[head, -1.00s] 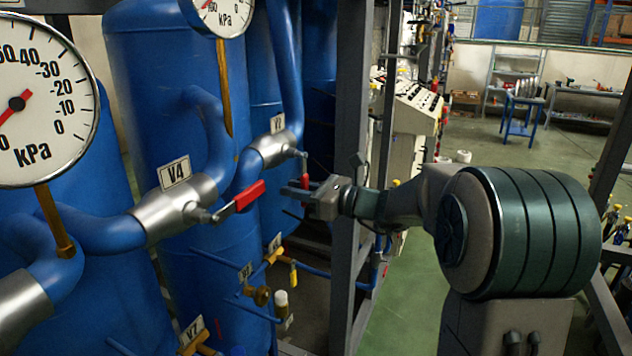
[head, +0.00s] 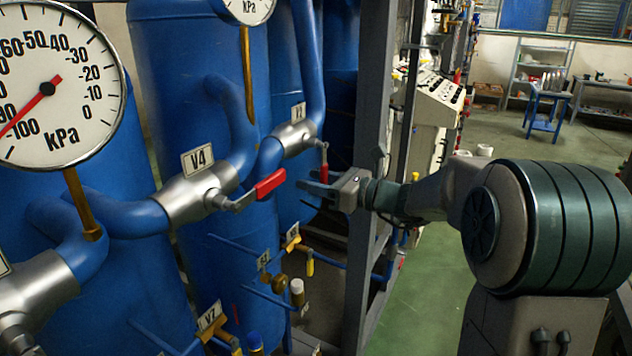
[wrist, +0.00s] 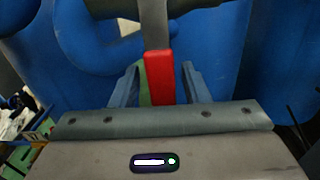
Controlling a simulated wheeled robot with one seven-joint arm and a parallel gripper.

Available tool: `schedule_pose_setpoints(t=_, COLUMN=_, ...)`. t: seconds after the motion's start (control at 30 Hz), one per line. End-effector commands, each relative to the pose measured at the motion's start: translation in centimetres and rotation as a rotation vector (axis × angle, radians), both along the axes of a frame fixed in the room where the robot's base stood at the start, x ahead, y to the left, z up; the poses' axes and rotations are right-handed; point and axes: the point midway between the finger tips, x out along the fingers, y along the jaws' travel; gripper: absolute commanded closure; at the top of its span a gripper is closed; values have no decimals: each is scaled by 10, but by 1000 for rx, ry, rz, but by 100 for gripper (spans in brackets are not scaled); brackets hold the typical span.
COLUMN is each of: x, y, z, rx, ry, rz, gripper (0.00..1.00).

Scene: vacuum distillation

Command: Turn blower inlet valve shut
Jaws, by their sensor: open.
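A silver valve (head: 295,138) with a small tag I cannot read for certain sits on a blue pipe behind valve V4. Its red-gripped handle (head: 324,172) hangs down at my gripper (head: 312,184). In the wrist view the red handle (wrist: 160,78) stands between my two open fingers (wrist: 160,88), with a visible gap on each side. The near valve V4 (head: 200,193) has a red handle (head: 268,184) pointing right and slightly up, left of my gripper and apart from it. No label names the blower inlet valve.
A large kPa gauge (head: 55,85) is at the left, with its needle at the low end. A grey frame post (head: 375,190) stands close behind my gripper. Small yellow-handled valves (head: 292,237) sit below. Green floor (head: 430,290) is open to the right.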

Motion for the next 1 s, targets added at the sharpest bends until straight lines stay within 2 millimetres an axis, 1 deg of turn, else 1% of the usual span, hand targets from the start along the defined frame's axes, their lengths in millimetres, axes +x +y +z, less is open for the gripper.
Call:
schedule_pose_setpoints(t=0.17, x=-10, y=-19, z=-2, rx=-1, ry=0, rz=-5, gripper=58)
schedule_pose_setpoints(t=0.4, x=-40, y=-65, z=-3, rx=-1, ry=-2, rz=-4, gripper=58)
schedule_pose_setpoints(t=0.6, x=-61, y=-97, z=-2, rx=-2, ry=1, rz=0, gripper=58)
schedule_pose_setpoints(t=0.7, x=-67, y=-107, z=-2, rx=0, ry=1, rz=1, gripper=58)
schedule_pose_setpoints(t=0.8, x=-71, y=-113, z=-1, rx=-1, ry=3, rz=2, gripper=58)
schedule_pose_setpoints(t=1.0, x=-73, y=-115, z=-1, rx=-1, ry=3, rz=4, gripper=58)
